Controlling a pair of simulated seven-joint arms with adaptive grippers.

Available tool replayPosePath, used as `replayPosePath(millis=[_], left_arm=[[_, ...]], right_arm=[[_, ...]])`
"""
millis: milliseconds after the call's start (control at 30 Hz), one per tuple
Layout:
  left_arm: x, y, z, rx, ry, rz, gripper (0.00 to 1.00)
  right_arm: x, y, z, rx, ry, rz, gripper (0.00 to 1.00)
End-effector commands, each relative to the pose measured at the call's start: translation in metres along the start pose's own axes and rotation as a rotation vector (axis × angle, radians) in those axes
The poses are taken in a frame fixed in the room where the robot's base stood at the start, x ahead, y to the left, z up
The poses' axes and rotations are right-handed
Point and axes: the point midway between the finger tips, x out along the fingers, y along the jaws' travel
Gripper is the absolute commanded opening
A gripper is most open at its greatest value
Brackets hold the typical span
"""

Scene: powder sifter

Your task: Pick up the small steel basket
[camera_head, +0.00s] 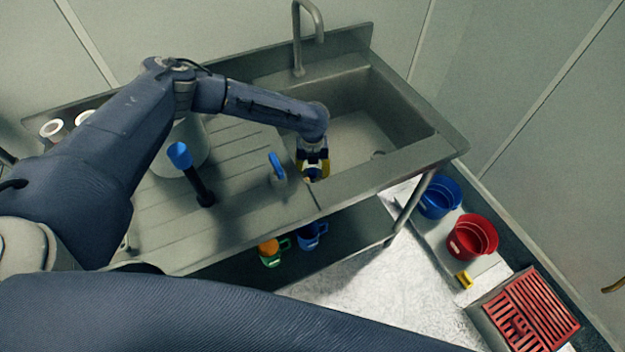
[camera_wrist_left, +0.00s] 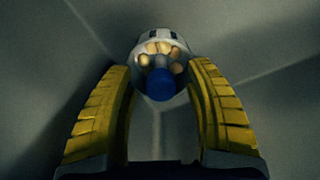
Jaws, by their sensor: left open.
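My left gripper (camera_head: 313,172) hangs at the front left of the sink basin in the head view, pointing down. In the left wrist view its two yellow ribbed fingers (camera_wrist_left: 163,75) are spread apart. Between and beyond their tips is a small pale grey rounded object (camera_wrist_left: 140,45) with several tan round spots and a blue round end. It looks like the small steel basket, but I cannot tell for certain. I cannot tell whether the fingers touch it. In the head view the gripper hides that spot. My right gripper is not in view.
The steel sink (camera_head: 350,130) has a tall tap (camera_head: 298,40) behind. A blue-handled item (camera_head: 277,168) stands left of the gripper, near a black item with a blue top (camera_head: 180,155). Blue (camera_head: 440,198) and red buckets (camera_head: 472,238) stand low at right.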

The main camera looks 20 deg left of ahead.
Motion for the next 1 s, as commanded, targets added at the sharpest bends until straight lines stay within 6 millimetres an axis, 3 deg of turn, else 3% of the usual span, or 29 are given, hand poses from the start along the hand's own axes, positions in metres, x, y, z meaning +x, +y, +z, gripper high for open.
replayPosePath(millis=[267, 733, 1000], left_arm=[[0.0007, -0.0001, 0.0002, 0.001, -0.001, 0.0, 0.54], [0.0004, -0.0001, 0.0003, 0.001, -0.001, 0.0, 0.0], [0.0, -0.0003, 0.0006, 0.0, -0.001, -0.001, 0.0]], right_arm=[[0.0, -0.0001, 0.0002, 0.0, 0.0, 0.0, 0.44], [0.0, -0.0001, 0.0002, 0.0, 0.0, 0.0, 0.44], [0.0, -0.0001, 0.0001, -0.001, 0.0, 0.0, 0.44]])
